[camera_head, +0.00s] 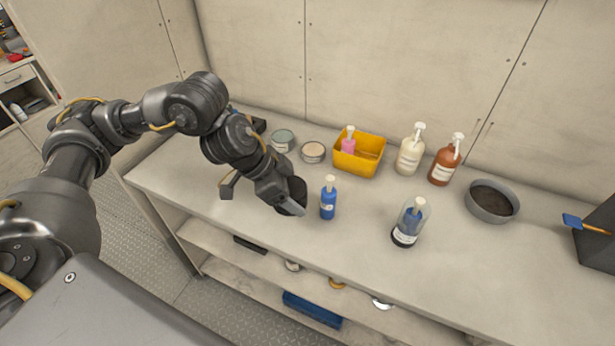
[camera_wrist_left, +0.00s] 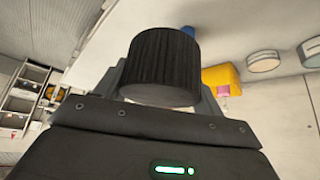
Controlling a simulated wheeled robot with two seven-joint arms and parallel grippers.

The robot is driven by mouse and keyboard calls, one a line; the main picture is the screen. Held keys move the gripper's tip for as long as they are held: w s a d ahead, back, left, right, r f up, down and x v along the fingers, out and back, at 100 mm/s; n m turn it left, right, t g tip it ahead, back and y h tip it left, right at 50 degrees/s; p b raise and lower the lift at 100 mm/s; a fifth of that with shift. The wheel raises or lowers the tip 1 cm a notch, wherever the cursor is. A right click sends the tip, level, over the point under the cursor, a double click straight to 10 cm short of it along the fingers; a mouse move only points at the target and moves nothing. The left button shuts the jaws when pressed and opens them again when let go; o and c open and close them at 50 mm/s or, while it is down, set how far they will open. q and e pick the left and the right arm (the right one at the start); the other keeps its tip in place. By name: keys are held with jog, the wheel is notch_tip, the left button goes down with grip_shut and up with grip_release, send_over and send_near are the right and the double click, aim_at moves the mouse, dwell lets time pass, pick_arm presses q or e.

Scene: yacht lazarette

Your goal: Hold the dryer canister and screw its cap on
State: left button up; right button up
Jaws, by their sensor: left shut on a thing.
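My left gripper (camera_head: 290,204) is shut on a black ribbed round cap (camera_wrist_left: 165,68), held above the counter near its front edge. In the head view the cap (camera_head: 296,188) is partly hidden by a grey finger. My right gripper is out of view.
A blue pump bottle (camera_head: 328,204) stands close to the right of my left gripper. Behind are a yellow bin (camera_head: 370,146) holding a pink bottle, two round tins, cream (camera_head: 409,156) and brown (camera_head: 444,165) pump bottles. A grey bowl (camera_head: 491,202) stands right. The front right counter is clear.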

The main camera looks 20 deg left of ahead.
pick_arm(q)
jog(key=shift+s+d+r+p, duration=0.15)
jog(key=shift+r+p, duration=0.25)
jog(key=shift+r, duration=0.5)
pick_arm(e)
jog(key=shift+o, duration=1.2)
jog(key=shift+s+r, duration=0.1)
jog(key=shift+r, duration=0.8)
pick_arm(q)
jog(key=shift+r, duration=0.2)
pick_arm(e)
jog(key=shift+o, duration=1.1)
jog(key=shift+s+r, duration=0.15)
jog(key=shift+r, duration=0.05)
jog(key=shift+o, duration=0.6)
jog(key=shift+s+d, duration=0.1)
pick_arm(q)
jog(key=shift+w, duration=0.2)
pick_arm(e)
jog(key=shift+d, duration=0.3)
